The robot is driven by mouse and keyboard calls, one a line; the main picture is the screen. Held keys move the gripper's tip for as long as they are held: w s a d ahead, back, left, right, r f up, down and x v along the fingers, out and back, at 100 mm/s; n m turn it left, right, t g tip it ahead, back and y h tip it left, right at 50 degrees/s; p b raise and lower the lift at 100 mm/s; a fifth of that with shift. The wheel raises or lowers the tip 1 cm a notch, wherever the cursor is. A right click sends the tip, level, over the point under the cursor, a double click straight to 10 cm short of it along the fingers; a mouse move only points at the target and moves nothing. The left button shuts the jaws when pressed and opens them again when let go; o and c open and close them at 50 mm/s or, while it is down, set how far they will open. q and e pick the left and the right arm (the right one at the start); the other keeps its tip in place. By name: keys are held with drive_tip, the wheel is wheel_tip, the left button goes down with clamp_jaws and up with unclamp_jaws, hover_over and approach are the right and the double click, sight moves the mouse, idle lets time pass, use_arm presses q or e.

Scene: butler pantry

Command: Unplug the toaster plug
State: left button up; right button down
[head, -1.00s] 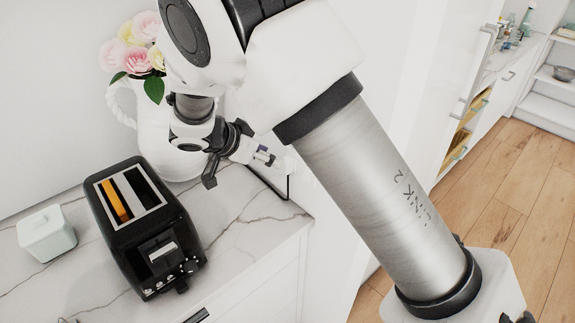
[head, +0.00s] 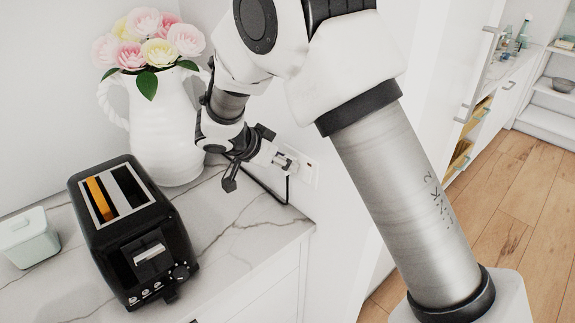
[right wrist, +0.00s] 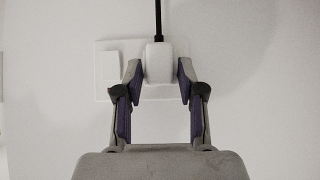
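The black toaster (head: 130,235) stands on the marble counter at the left of the head view. Its plug is a white block (right wrist: 158,62) in the wall outlet plate (right wrist: 104,90), with a black cord rising from it in the right wrist view. In the head view the outlet plate (head: 309,172) is on the wall at the counter's end. My right gripper (right wrist: 160,78) is open, with one finger on each side of the plug and narrow gaps visible between. In the head view the right gripper (head: 284,161) is at the outlet and partly hides the plug. My left gripper is not in view.
A white pitcher (head: 160,125) with pink and yellow flowers stands behind the toaster, close to my right arm. A pale lidded box (head: 28,238) sits at the left. The black cord (head: 268,190) loops above the counter's end. The counter's front right is clear.

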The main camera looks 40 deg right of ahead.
drive_tip(key=shift+s+a, duration=0.2)
drive_tip(key=shift+a, duration=2.55)
idle(0.3)
